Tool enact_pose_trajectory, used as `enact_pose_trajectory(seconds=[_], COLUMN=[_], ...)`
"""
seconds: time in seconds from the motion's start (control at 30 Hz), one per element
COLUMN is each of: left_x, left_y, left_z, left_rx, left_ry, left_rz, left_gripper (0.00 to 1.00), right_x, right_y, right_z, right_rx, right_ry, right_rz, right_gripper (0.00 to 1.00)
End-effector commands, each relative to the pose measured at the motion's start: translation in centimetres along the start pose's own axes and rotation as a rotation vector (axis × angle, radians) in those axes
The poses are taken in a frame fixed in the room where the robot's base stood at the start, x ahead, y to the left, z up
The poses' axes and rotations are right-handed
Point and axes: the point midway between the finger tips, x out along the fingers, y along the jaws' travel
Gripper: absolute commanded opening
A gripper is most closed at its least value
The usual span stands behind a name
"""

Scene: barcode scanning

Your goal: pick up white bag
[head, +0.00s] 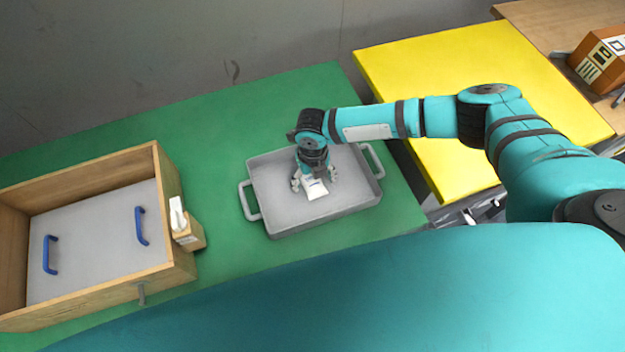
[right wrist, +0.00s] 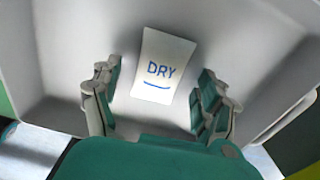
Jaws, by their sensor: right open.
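The white bag (head: 315,189) lies in the grey tray (head: 350,203), on its floor. In the right wrist view the white bag (right wrist: 163,66) shows blue lettering "DRY" with a curved line under it. My right gripper (head: 314,184) is over the tray, just above the bag. In the right wrist view the right gripper (right wrist: 160,105) is open, with a finger to each side of the bag's lower end and clear gaps between. The fingers do not touch the bag. My left gripper does not show in either view.
The tray stands on a green table (head: 230,115) and has handles at both ends. A wooden box (head: 172,215) with a grey panel and blue handles is at the left. A yellow table (head: 440,65) is at the right, with a brown carton (head: 598,62) beyond it.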

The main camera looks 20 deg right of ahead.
Motion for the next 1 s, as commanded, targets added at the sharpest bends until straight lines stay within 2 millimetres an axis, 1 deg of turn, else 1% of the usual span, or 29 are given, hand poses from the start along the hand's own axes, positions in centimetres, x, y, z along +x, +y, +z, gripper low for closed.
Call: enact_pose_trajectory(seconds=[0.03,0.1,0.33,0.37,0.8,0.83,1.0], left_x=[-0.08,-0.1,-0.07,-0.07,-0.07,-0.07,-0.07], left_y=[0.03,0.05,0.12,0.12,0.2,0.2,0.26], left_z=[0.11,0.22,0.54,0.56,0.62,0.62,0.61], left_rx=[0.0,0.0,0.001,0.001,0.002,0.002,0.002], left_ry=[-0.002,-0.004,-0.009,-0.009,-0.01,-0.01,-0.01], left_rz=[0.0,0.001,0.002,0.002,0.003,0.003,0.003], left_gripper=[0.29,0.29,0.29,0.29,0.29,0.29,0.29], right_x=[0.55,1.03,1.22,1.22,1.18,1.17,1.15], right_y=[0.07,0.03,0.01,0.01,0.0,0.01,0.01], right_z=[-0.06,-0.02,-0.02,-0.02,-0.01,0.0,0.01], right_rx=[-0.001,-0.002,-0.002,-0.002,-0.001,-0.001,-0.001], right_ry=[0.002,0.0,-0.001,-0.001,-0.001,-0.001,-0.001], right_rz=[-0.001,-0.001,0.0,0.0,0.0,0.0,0.0], right_gripper=[0.77,0.77,0.77,0.76,0.18,0.16,0.16])
